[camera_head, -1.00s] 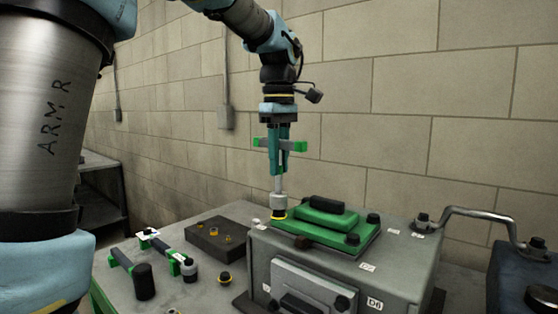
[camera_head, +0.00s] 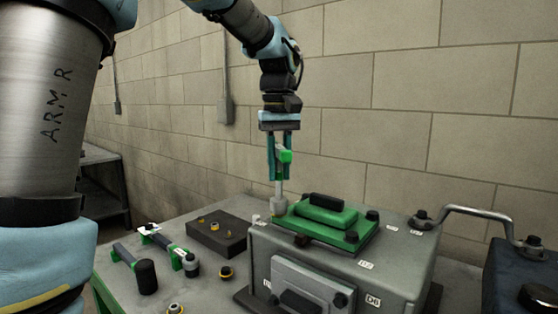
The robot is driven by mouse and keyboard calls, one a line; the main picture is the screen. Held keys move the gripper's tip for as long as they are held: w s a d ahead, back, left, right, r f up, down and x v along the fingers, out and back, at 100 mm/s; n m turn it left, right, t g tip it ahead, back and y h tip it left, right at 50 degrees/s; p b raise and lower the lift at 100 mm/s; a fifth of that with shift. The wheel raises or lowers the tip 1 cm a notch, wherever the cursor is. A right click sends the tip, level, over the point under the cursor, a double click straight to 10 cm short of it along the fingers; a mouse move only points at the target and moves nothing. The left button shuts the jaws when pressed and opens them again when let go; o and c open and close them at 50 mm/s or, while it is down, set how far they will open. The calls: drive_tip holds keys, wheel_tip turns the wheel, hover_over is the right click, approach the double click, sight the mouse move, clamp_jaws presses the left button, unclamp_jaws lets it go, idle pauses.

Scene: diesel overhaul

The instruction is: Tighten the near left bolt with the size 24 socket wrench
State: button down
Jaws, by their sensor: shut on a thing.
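My gripper (camera_head: 283,156) points straight down above the left part of the grey engine block (camera_head: 300,256). It is shut on the green and grey handle of a socket wrench (camera_head: 279,190), which stands upright. The wrench's socket end is at the left corner of the green cover (camera_head: 322,229) on the block's top. The bolt at that corner is hidden by the socket. Dark bolts (camera_head: 352,237) show at other corners of the cover. I cannot read the size on the wrench.
Two other wrenches with green parts lie on the bench at left, one with a dark socket (camera_head: 146,277) and one with a grey socket (camera_head: 191,264). A dark block (camera_head: 216,232) with small brass-coloured parts is behind them. A curved metal pipe (camera_head: 477,211) rises at right.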

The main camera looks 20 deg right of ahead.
drive_tip(key=m+p, duration=0.2)
drive_tip(key=m, duration=0.5)
drive_tip(key=shift+r, duration=0.2)
drive_tip(key=m+p, duration=0.2)
drive_tip(key=m, duration=0.4)
drive_tip(key=shift+p, duration=0.4)
drive_tip(key=m+p, duration=0.3)
drive_tip(key=m, duration=0.7)
drive_tip(key=shift+f, duration=0.25)
drive_tip(key=m, duration=0.2)
drive_tip(key=shift+m, duration=0.4)
